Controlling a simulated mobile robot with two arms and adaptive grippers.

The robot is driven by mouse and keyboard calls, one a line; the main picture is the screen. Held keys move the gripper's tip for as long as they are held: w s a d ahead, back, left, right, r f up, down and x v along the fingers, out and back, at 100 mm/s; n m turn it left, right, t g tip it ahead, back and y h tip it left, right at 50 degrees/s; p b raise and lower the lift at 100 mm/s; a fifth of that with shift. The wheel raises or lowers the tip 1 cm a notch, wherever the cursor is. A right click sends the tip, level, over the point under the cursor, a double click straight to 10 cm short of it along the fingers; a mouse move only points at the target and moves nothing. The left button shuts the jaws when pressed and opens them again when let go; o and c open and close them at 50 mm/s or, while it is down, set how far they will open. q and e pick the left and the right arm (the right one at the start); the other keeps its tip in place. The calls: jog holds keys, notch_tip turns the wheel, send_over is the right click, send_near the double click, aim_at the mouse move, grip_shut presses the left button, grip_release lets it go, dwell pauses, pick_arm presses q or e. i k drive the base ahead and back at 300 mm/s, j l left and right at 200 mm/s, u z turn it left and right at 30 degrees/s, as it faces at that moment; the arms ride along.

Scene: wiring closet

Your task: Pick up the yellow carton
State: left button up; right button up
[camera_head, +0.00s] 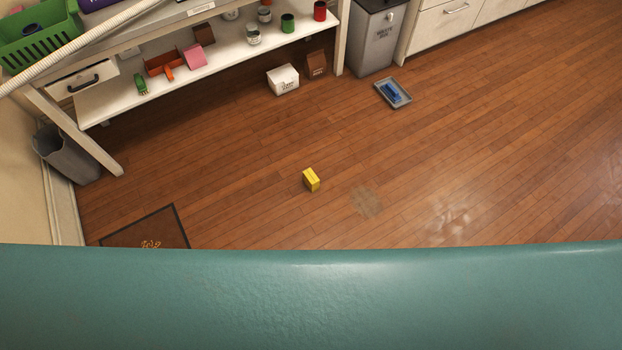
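The yellow carton (311,180) is a small box standing on the brown wooden floor (250,170), near the middle of the head view. Open floor surrounds it and nothing touches it. Neither of my grippers shows in this view, so their state is hidden.
A shelf bench (225,62) with cans and small items stands at the back left. A white box (283,79), a brown bag (316,64), a grey bin (375,40) and a grey tray (404,95) are behind the carton. A dark mat (150,230) and wastebasket (66,155) lie left.

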aim_at(310, 178)
jog(key=i+j+z, duration=0.1)
jog(key=z, duration=0.35)
jog(key=i+j+z, duration=0.1)
jog(key=z, duration=0.4)
jog(key=j+z, duration=0.25)
jog(key=z, duration=0.2)
jog(key=i, duration=0.05)
